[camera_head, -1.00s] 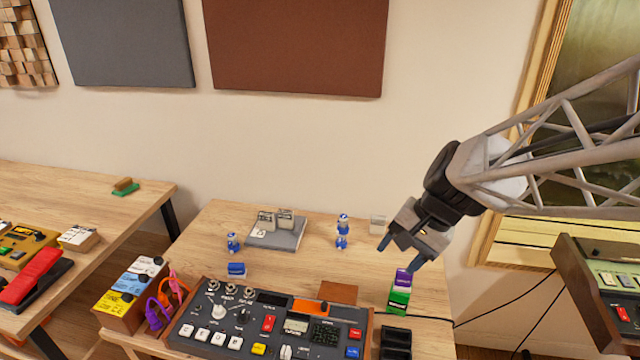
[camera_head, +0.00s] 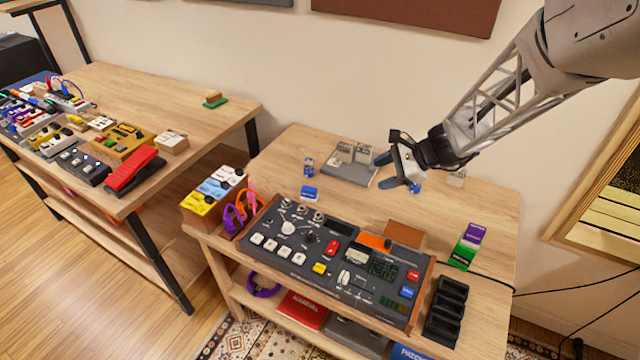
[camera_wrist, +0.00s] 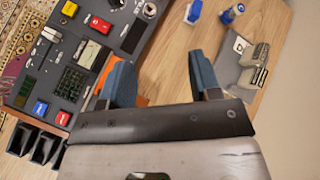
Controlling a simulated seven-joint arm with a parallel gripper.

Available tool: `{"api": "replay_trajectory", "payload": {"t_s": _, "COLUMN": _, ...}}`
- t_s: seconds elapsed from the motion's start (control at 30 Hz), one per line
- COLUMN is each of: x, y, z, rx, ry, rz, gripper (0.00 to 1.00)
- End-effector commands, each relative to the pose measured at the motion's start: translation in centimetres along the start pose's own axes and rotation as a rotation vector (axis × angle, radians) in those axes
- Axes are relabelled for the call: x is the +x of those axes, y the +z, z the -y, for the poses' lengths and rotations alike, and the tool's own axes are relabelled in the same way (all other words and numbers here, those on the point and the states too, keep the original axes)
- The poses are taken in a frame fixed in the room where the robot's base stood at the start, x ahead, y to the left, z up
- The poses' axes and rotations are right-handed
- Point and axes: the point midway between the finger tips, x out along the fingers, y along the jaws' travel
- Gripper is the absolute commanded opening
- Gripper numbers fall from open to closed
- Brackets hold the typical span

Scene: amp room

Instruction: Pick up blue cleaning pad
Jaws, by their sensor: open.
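The small blue block with a pale lower edge (camera_head: 309,193), which looks like the blue cleaning pad, lies on the wooden table just behind the mixer's back left. It also shows at the top of the wrist view (camera_wrist: 194,11). My gripper (camera_head: 383,172) is open and empty above the table, to the right of the pad and apart from it. In the wrist view its two blue-grey fingers (camera_wrist: 162,74) are spread, with table and an orange-red item's edge behind them.
A grey mixer (camera_head: 335,262) fills the table's front. A purple and green stack (camera_head: 467,247) and black trays (camera_head: 446,310) are at the right. Bare wood lies around the pad.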

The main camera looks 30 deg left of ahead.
Motion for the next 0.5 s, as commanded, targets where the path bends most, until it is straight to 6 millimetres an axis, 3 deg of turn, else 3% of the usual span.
{"api": "replay_trajectory", "payload": {"t_s": 0.5, "x": 14.4, "y": -5.5, "z": 5.5, "rx": 0.312, "ry": -0.084, "rz": 0.174, "gripper": 0.57}}
